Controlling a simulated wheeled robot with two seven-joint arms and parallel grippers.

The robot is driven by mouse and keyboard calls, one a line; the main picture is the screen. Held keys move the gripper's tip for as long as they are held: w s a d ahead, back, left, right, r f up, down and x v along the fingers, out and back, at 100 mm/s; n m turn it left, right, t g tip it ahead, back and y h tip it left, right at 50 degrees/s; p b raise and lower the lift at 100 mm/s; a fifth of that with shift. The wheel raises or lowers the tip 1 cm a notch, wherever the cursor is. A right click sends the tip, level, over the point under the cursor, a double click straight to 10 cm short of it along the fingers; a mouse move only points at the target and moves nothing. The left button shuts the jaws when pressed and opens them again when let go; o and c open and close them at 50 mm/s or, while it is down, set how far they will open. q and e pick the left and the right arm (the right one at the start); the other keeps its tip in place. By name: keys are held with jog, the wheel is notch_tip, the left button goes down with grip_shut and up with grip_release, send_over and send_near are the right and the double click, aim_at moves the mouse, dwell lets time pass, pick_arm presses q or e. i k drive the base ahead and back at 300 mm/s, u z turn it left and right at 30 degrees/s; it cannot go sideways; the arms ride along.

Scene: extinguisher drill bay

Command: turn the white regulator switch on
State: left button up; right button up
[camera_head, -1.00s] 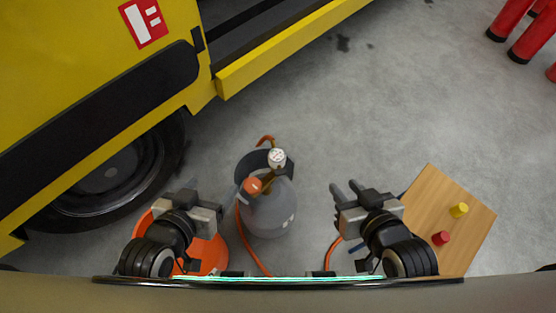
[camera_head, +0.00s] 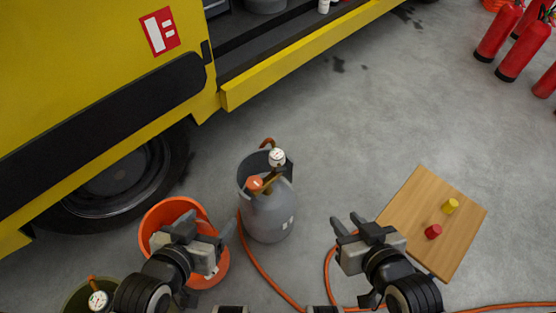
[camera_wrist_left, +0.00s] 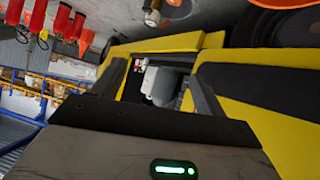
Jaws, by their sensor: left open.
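A grey gas cylinder (camera_head: 268,212) stands upright on the floor at the middle of the head view. On its top are a white round regulator part (camera_head: 277,157) and an orange knob (camera_head: 256,184). I cannot tell whether the white part is the switch or a gauge, nor its setting. My left gripper (camera_head: 208,226) is open and empty, left of the cylinder and over an orange bucket in the picture. My right gripper (camera_head: 346,222) has its fingers apart, empty, to the right of the cylinder. In the left wrist view nothing is between the left fingers (camera_wrist_left: 158,88).
The orange bucket (camera_head: 154,215) is left of the cylinder. A dark green cylinder with a gauge (camera_head: 97,300) is at lower left. An orange hose (camera_head: 262,270) crosses the floor. A wooden board (camera_head: 411,205) holds red and yellow knobs. A yellow truck (camera_head: 95,55) fills the upper left.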

aim_at(280, 169)
jog(key=z, duration=0.35)
jog(key=k, duration=0.95)
jog(key=u, duration=1.25)
jog(key=i, duration=0.4)
jog(key=z, duration=0.15)
